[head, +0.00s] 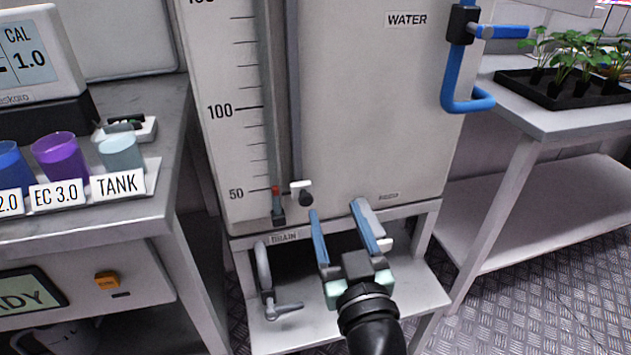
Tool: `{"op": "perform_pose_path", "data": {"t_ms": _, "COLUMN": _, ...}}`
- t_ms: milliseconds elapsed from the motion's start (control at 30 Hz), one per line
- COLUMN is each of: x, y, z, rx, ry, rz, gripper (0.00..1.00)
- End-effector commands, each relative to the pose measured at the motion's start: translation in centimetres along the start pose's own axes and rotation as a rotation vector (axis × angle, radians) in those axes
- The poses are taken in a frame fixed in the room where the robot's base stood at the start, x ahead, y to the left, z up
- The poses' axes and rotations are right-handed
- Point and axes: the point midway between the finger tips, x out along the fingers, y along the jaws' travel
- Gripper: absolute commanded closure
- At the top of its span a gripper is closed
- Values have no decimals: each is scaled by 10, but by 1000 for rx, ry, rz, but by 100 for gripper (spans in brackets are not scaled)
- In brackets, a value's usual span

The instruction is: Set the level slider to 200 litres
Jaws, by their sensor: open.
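The white water tank (385,110) fills the middle of the head view and carries a scale (234,110) with marks at 50 and 100 and a cut-off number above. The 200 mark is out of view. The level slider (302,190), a small white and black knob, sits low on a vertical dark rail (293,90), about level with the 50 mark. Left of it, a narrow sight tube (269,90) has a red marker near 50. My gripper (336,209) is open and empty, its blue-faced fingers apart, just below and right of the slider in the picture.
A blue pipe with a black fitting (463,25) is at the tank's upper right. A drain pipe with a lever (284,309) is below the tank. Left is a bench with cups (60,158); right is a table with a seedling tray (560,90). The tank's front is mostly clear.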

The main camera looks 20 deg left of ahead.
Motion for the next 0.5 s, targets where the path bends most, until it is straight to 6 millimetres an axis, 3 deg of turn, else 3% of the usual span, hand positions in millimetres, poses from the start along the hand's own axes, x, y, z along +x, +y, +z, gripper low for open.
{"op": "perform_pose_path", "data": {"t_ms": 33, "x": -4, "y": -8, "z": 20, "rx": 32, "ry": -29, "rz": -25, "gripper": 36}}
{"op": "perform_pose_path", "data": {"t_ms": 100, "x": -9, "y": -17, "z": 41, "rx": 58, "ry": -46, "rz": -51, "gripper": 36}}
{"op": "perform_pose_path", "data": {"t_ms": 200, "x": -12, "y": -24, "z": 56, "rx": 79, "ry": -56, "rz": -71, "gripper": 36}}
{"op": "perform_pose_path", "data": {"t_ms": 367, "x": 0, "y": -27, "z": 61, "rx": 83, "ry": -55, "rz": -78, "gripper": 36}}
{"op": "perform_pose_path", "data": {"t_ms": 500, "x": 26, "y": -29, "z": 61, "rx": 82, "ry": -54, "rz": -79, "gripper": 36}}
